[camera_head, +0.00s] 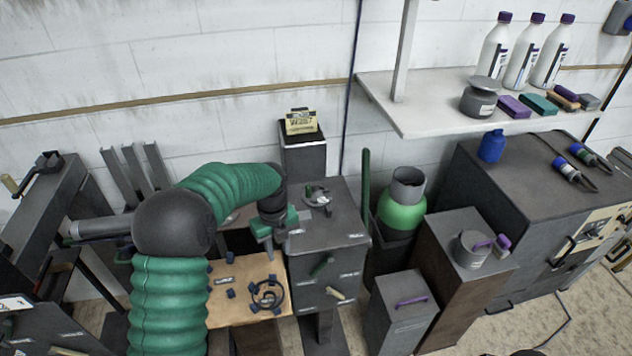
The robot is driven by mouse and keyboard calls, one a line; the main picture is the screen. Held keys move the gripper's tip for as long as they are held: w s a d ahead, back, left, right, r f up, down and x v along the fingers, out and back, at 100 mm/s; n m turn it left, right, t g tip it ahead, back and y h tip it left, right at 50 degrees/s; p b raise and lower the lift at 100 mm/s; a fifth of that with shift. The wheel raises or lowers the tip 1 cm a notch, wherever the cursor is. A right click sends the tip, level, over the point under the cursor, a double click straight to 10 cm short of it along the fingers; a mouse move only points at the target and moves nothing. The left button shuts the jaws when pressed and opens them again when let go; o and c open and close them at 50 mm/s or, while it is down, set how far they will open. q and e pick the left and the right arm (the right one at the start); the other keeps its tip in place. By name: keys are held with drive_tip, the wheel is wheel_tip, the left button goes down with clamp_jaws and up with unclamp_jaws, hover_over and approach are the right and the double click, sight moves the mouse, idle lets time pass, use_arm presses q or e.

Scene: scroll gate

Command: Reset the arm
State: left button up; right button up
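My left arm comes up from the lower left in a green ribbed sleeve with a dark elbow, then bends right and down. My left gripper (272,240) is at its end, green and dark, pointing down. It hangs in front of the grey cabinet (328,262) and above the right part of a tan board (238,290). Its fingers are small and partly hidden, so I cannot tell whether they are apart, and I see nothing held. My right gripper is not in view.
A green-and-grey canister (402,208) stands right of the cabinet. Grey boxes (402,312) and a large dark cabinet (540,200) fill the right. A white shelf (430,110) holds bottles. Dark fittings and a ring (268,293) lie on the tan board.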

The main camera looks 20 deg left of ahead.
use_arm(q)
drive_tip(key=s+d+n+t, duration=0.1)
drive_tip(key=s+d+n, duration=0.2)
drive_tip(key=s+n, duration=0.3)
drive_tip(key=s+d+n+t, duration=0.1)
drive_tip(key=s+d+n, duration=0.2)
drive_tip(key=s+n, duration=0.3)
drive_tip(key=s+d+r+n, duration=0.1)
drive_tip(key=s+n, duration=0.6)
drive_tip(key=n, duration=0.7)
drive_tip(key=shift+d+t, duration=0.4)
drive_tip(key=shift+d, duration=0.5)
drive_tip(key=shift+r, duration=0.1)
